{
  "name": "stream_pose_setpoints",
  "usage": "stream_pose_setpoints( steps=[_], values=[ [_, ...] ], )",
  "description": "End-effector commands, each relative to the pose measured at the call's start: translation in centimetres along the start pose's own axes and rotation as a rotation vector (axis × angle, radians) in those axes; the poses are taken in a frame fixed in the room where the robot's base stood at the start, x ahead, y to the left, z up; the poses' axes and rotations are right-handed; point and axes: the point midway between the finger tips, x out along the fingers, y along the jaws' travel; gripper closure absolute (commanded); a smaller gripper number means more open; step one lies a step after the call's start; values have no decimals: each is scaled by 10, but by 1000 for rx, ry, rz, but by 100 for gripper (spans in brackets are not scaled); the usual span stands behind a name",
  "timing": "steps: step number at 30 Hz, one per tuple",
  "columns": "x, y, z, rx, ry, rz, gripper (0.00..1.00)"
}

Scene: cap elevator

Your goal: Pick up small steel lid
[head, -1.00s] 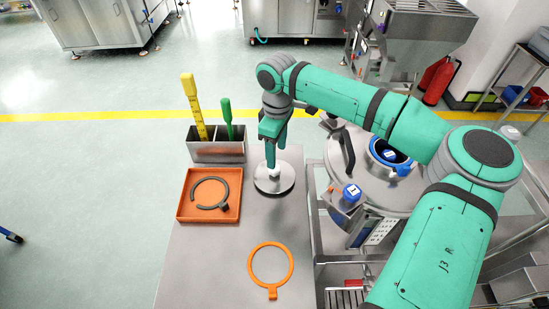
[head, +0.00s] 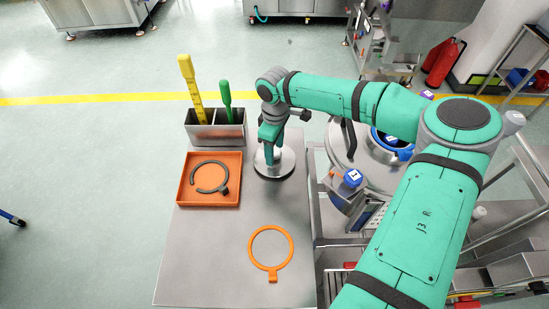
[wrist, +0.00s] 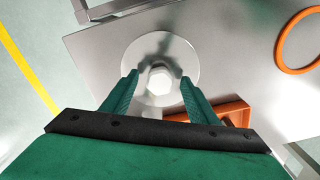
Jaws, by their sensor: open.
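The small steel lid (head: 286,171) lies on the grey steel table, a round shiny disc with a pale knob in its middle. In the wrist view the lid (wrist: 182,58) shows with its white knob (wrist: 158,81) between my fingertips. My gripper (head: 271,156) points down over the lid. In the wrist view my gripper (wrist: 158,77) is open, with one green finger on each side of the knob. I cannot tell whether either finger touches it. In the head view the gripper hides part of the lid.
An orange tray (head: 183,203) with a dark ring tool (head: 195,180) lies left of the lid. A steel holder (head: 215,136) with yellow and green tools stands behind. An orange ring (head: 252,262) lies nearer. A steel vessel (head: 347,165) stands to the right. The table's front left is clear.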

Motion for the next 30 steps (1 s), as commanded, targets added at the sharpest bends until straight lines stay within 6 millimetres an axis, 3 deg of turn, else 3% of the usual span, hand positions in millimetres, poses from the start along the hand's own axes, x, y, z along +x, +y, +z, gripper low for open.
stream_pose_setpoints(
  steps=[3,11,15,18,26,30],
  values=[
    [9,0,-1,-1,0,0,46],
    [11,0,0,0,0,1,46],
    [10,0,0,0,0,1,80],
    [10,0,0,0,0,1,98],
    [8,0,0,0,1,1,98],
    [-7,1,0,1,3,2,98]
  ],
)
